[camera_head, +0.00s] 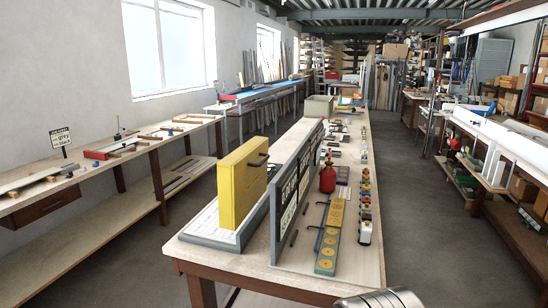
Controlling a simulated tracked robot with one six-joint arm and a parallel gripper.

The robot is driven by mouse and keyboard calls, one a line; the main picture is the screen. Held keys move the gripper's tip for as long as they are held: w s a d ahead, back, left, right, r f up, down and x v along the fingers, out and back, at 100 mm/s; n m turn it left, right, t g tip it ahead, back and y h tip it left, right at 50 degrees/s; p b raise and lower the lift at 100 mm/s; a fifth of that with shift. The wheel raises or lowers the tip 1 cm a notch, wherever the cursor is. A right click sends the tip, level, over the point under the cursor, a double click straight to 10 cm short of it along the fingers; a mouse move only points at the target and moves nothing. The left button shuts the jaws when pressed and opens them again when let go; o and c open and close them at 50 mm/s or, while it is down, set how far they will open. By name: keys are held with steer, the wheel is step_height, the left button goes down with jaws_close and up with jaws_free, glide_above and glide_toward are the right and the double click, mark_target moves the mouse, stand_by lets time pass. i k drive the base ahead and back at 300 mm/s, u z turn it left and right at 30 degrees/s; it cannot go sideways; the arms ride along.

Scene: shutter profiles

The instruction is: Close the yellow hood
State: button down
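The yellow hood (238,186) stands upright, like a tall box, at the near left end of the long middle bench. A dark handle (256,161) sticks out from its right face. It stands over a low grey base (228,238) with a pale surface. I cannot tell how the hood is joined to the base. My gripper is not in view; only a rounded grey metal part, which seems to be of my arm, shows at the bottom edge.
A grey framed panel (273,228) with dark markings stands upright right of the hood. Floor aisles run on both sides.

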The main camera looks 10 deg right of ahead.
mark_target(242, 175)
steer(key=u, duration=0.4)
steer(key=i, duration=1.1)
steer(key=u, duration=0.35)
